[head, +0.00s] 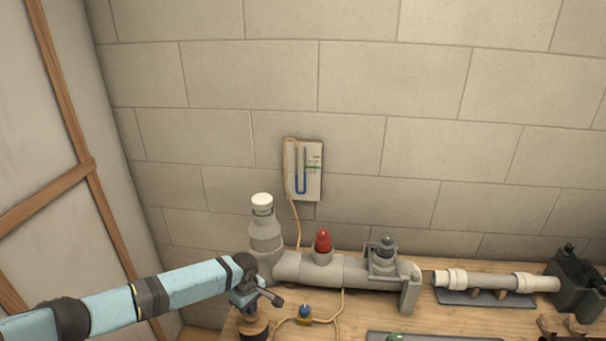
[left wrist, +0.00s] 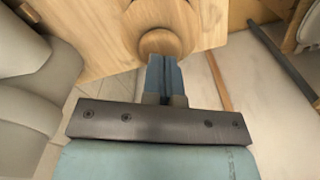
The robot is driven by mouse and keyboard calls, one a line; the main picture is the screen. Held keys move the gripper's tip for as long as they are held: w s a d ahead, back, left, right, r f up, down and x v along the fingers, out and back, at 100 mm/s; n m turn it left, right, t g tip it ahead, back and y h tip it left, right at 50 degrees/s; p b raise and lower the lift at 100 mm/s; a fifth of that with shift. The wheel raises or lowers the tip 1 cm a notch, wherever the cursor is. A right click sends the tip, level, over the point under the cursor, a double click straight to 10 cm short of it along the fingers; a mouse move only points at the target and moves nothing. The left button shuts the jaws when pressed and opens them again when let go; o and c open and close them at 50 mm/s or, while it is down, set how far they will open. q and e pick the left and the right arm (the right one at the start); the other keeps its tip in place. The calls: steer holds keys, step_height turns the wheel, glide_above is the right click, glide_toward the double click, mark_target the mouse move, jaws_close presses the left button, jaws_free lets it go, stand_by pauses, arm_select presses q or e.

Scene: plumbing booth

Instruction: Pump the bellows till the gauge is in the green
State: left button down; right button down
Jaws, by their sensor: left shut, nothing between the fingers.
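The gauge (head: 312,172) is a pale board on the back wall with a U-shaped tube. Blue liquid fills the tube's lower part; a small green mark sits beside the right limb, and the liquid appears below it. The bellows (head: 253,327) has a round wooden top and stands at the bench's front left, partly cut off by the frame edge. My left gripper (head: 264,297) is just above it, shut and empty. In the left wrist view, the shut fingers (left wrist: 167,62) point at the round wooden knob (left wrist: 163,42); contact cannot be told. My right gripper is out of view.
A grey pipe (head: 340,270) with a red cap (head: 323,240) and a white-capped upright (head: 265,235) runs behind the bellows. A tan hose and a blue-topped valve (head: 305,311) lie to the right. A white pipe (head: 497,281) and dark vise (head: 577,287) are farther right.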

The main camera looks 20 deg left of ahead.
arm_select(q)
steer(key=shift+f+b, duration=0.6)
steer(key=shift+f, duration=1.15)
steer(key=shift+r+p, duration=1.1)
steer(key=shift+r, duration=1.1)
